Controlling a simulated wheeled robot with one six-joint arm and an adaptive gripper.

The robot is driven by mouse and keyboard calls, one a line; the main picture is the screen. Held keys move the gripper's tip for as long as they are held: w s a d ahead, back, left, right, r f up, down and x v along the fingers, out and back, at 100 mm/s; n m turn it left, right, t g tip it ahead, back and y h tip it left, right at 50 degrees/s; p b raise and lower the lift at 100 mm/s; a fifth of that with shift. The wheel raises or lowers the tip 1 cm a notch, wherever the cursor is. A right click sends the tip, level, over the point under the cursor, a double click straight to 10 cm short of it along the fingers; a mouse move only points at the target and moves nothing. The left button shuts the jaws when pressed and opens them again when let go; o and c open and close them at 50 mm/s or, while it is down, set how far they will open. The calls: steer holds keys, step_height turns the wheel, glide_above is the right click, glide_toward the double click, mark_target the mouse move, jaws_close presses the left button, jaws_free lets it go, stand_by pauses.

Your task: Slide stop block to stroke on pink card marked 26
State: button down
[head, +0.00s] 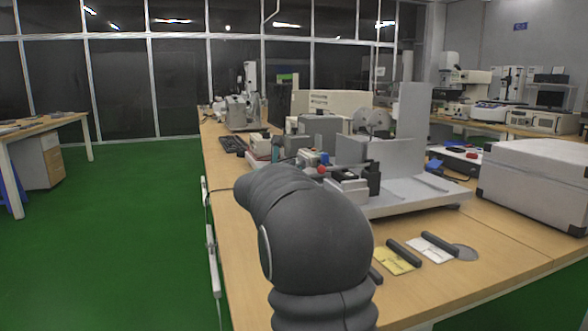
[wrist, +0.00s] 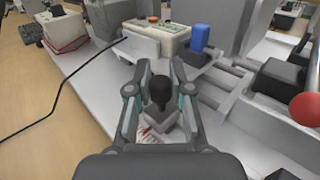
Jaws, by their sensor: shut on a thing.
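The block sits on the light grey base of a fixture (wrist: 95,95). A pale strip with red strokes (wrist: 146,134), perhaps the pink card, shows just below and left of the block between the fingers. Its numbers are too small to read, and the fingers and my wrist cover part of it. In the head view my arm hides the gripper and the block.
A red ball knob (wrist: 305,108) on a dark lever is right of my gripper. A blue cylinder (wrist: 199,38) and a pale box (wrist: 162,40) stand beyond. A black cable runs at left. Yellow (head: 393,262) and white cards (head: 428,250) with dark bars lie on the bench.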

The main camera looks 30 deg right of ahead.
steer(key=c, duration=1)
jaws_free()
steer(key=v, duration=1.2)
steer(key=shift+w, duration=0.1)
steer(key=x, duration=1.2)
steer(key=shift+w+d+r+p, duration=0.1)
steer(key=shift+w+p, duration=0.05)
steer(key=shift+p, duration=0.15)
steer(key=shift+w, duration=0.25)
steer(key=shift+s, duration=0.15)
